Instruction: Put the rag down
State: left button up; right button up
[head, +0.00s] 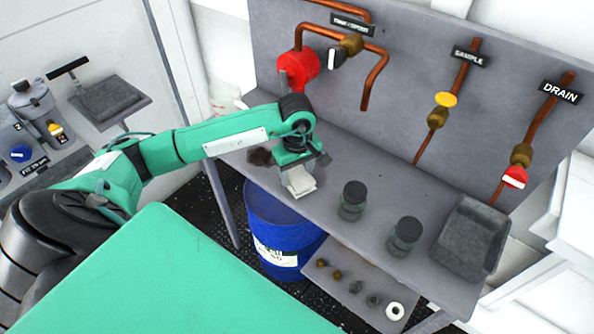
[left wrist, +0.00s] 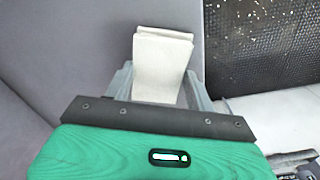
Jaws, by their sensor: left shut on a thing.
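The rag (head: 299,181) is a folded off-white cloth. In the head view it hangs below my left gripper (head: 297,170), at the front edge of the grey bench (head: 330,215). My left gripper is shut on it. In the left wrist view the rag (left wrist: 160,62) sits between the two grey fingers of the left gripper (left wrist: 160,85). I cannot tell whether the rag touches the bench. My right gripper is not in view.
A dark stain (head: 260,157) lies on the bench left of the gripper. Two dark-lidded jars (head: 352,201) (head: 404,237) and a grey tray (head: 440,245) stand to the right. A blue drum (head: 275,222) stands below the front edge. Copper pipes (head: 375,80) run down the back panel.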

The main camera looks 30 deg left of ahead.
aim_at(297, 175)
pick_arm(q)
jog(key=shift+f, duration=0.15)
jog(key=o, duration=0.9)
jog(key=shift+r, duration=0.35)
notch_tip(297, 175, up, 3)
jog(key=shift+f+b, duration=0.2)
jog(key=shift+b, duration=0.25)
notch_tip(297, 175, up, 9)
jog(key=shift+r+b, duration=0.1)
jog(key=shift+b, duration=0.6)
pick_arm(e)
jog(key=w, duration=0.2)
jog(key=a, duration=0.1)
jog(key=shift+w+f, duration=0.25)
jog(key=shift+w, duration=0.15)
